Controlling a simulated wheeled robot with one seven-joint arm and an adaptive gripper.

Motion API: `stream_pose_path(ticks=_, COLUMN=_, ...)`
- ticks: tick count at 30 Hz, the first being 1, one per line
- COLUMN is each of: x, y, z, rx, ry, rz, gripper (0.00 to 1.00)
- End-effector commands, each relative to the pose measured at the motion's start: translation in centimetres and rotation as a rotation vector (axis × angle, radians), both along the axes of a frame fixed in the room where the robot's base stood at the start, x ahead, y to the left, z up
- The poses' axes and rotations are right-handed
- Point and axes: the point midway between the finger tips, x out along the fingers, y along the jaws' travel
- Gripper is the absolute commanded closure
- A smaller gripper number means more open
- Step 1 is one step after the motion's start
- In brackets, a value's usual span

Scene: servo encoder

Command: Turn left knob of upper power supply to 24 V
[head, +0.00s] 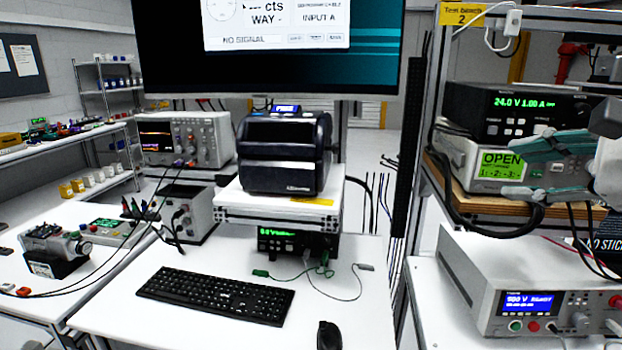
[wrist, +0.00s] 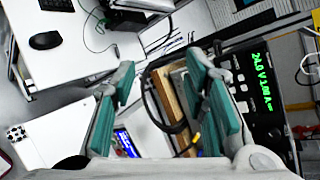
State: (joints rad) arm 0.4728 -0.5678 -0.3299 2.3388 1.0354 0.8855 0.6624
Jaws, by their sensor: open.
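The upper power supply (head: 478,108) is a black box at the right in the head view, on top of a light grey instrument. Its green display (head: 523,102) reads 24.0 V 1.00 A. In the wrist view the power supply (wrist: 247,66) stands turned on its side at the right, beyond the right finger. My gripper (head: 520,157) is open and empty, with teal pads, in front of the grey instrument and below the display. The gripper (wrist: 163,68) also shows its spread fingers in the wrist view.
The grey instrument (head: 457,158) with an OPEN screen rests on a wooden shelf (head: 480,200). A lower instrument with a blue screen (head: 528,303) stands below. Black cables hang near the shelf. A rack post (head: 412,130) stands left of the units.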

Motion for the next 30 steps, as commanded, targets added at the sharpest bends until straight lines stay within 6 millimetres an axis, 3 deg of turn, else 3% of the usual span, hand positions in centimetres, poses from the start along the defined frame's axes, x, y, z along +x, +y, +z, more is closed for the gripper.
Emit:
stream_pose_path(ticks=6, x=-1.3, y=3.6, z=-1.2, rx=-0.193, ry=0.065, rz=0.173, gripper=0.59)
stream_pose_path(ticks=12, x=-2.5, y=5.7, z=-2.3, rx=-0.341, ry=0.106, rz=0.301, gripper=0.59)
stream_pose_path(ticks=30, x=-3.2, y=7.0, z=-3.2, rx=-0.437, ry=0.129, rz=0.385, gripper=0.59)
